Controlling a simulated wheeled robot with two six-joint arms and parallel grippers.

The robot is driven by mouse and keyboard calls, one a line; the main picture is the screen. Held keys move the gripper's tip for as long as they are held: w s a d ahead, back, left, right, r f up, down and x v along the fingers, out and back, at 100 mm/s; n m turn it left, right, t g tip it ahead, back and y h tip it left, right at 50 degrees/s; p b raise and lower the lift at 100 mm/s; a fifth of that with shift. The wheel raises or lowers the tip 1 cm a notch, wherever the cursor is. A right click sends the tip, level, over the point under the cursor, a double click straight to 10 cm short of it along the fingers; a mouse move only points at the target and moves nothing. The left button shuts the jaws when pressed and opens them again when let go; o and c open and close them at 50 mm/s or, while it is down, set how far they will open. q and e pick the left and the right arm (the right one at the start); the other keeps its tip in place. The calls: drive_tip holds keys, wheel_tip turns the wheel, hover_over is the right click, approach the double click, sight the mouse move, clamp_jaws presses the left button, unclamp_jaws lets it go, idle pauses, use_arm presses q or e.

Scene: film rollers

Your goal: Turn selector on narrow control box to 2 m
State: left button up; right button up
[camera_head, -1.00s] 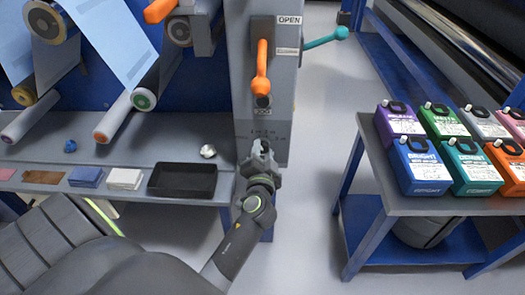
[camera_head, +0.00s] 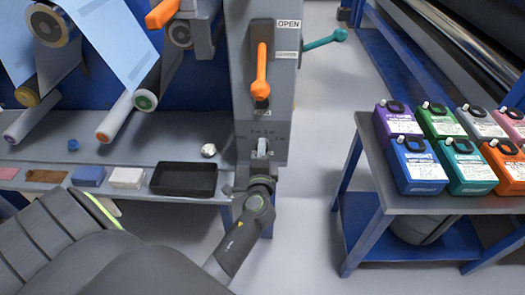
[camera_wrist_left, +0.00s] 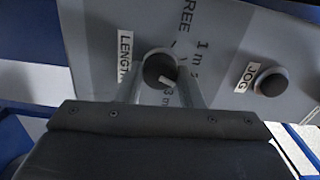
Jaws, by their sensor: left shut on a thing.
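The narrow grey control box (camera_head: 283,110) stands in the middle of the head view, with small print low on its front. My left gripper (camera_head: 262,147) is at that low front face. In the left wrist view, the dark round selector (camera_wrist_left: 158,69) sits between the two fingers of my left gripper (camera_wrist_left: 160,80), which is shut on it. A white mark on the knob slants to the lower right in that view. "LENGTH", "FREE", "1 m" and "3 m" print shows around it; a finger covers part of the scale. My right gripper is not in view.
A black JOG button (camera_wrist_left: 269,82) is right of the selector. An orange lever (camera_head: 261,75) and teal lever (camera_head: 325,39) are above. A black tray (camera_head: 183,179) lies on the left bench. Coloured bottles (camera_head: 418,165) stand on the right cart. Floor between is clear.

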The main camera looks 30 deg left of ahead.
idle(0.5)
use_arm(q)
drive_tip(key=o, duration=1)
drive_tip(key=shift+c, duration=0.2)
